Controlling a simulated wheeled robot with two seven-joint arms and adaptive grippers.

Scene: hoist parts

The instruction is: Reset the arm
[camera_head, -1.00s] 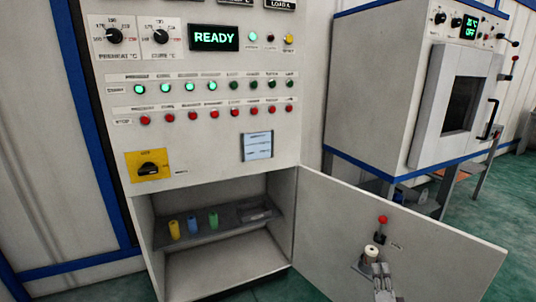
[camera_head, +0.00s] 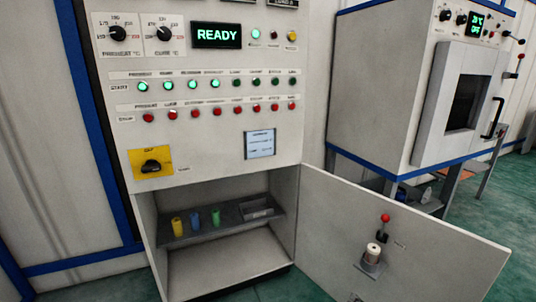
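A white cylinder (camera_head: 373,252) stands upright on a small bracket (camera_head: 369,267) on the inside of the open cabinet door (camera_head: 430,250). A red-knobbed lever (camera_head: 385,219) is just above it on the door. What looks like the tip of my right gripper (camera_head: 355,298) barely shows at the bottom edge, below and apart from the cylinder. Its fingers are too cut off to read. My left gripper is not in view.
The control cabinet (camera_head: 220,130) shows READY. Its open lower bay has a shelf (camera_head: 232,225) with yellow (camera_head: 178,227), blue (camera_head: 194,220) and green (camera_head: 215,217) cylinders and a small tray (camera_head: 258,209). An oven (camera_head: 415,90) stands at the right. The open door juts forward.

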